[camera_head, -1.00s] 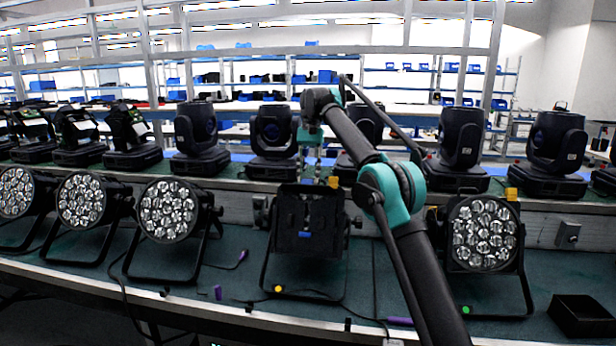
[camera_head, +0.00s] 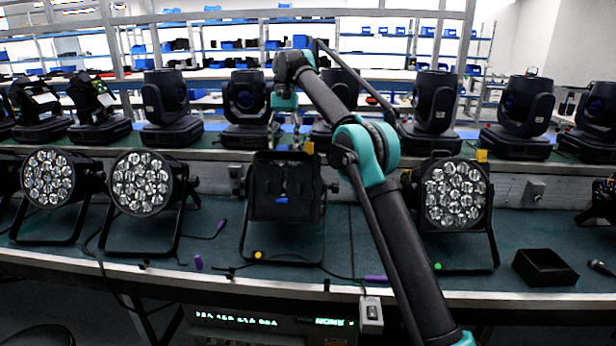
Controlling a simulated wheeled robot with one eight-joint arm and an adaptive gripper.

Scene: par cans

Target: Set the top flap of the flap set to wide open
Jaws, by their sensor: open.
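The flap set (camera_head: 262,205) is on the front of a dark par can on the bench, in the middle of the head view. It shows as a black squarish frame with a small blue mark low in it. Its top flap (camera_head: 285,156) shows as a dark strip along the upper edge; its exact angle is hard to tell. My gripper (camera_head: 287,138) hangs from my wrist just above, and possibly behind, that upper edge. It is open and looks empty. Its fingertips are small and partly hidden, and I cannot tell whether they touch the flap.
Lit-face par cans stand left (camera_head: 142,183) and right (camera_head: 456,195) of the flap set. Moving-head lights (camera_head: 245,105) line the raised shelf behind. Purple-ended cables lie along the front. A control panel (camera_head: 270,325) shows below the bench edge.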

